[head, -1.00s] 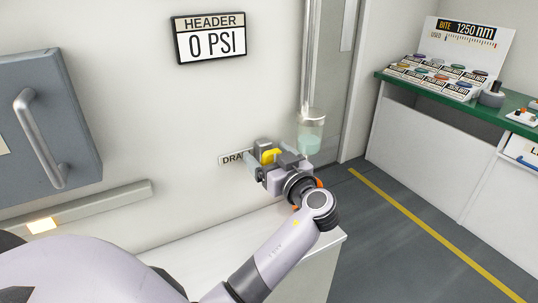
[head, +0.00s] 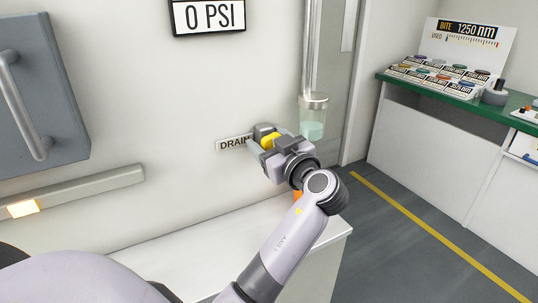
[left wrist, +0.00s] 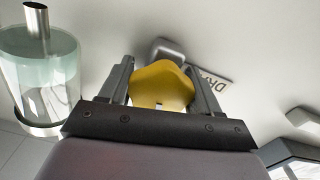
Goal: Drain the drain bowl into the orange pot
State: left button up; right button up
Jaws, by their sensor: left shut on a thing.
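The drain bowl is a clear cylinder (head: 312,122) with pale green liquid, hanging under a metal pipe to the right of my left gripper. It also shows at the left of the left wrist view (left wrist: 38,75). A yellow drain knob (head: 268,142) sits beside the DRAIN label on the wall; it also shows in the left wrist view (left wrist: 160,84). My left gripper (head: 270,147) is shut on the yellow knob, one finger on each side. The orange pot (head: 297,205) is mostly hidden behind my left arm on the white ledge. My right gripper is not in view.
A white ledge (head: 190,240) runs along the wall below. A grey cabinet door with a handle (head: 25,105) is at the left. A header sign (head: 208,15) reads 0 PSI. A green-topped bench (head: 425,85) stands at the right, with open floor before it.

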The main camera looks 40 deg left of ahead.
pick_arm(q)
jog(key=shift+n+b, duration=0.3)
jog(key=o, duration=1)
jog(key=shift+d, duration=0.1)
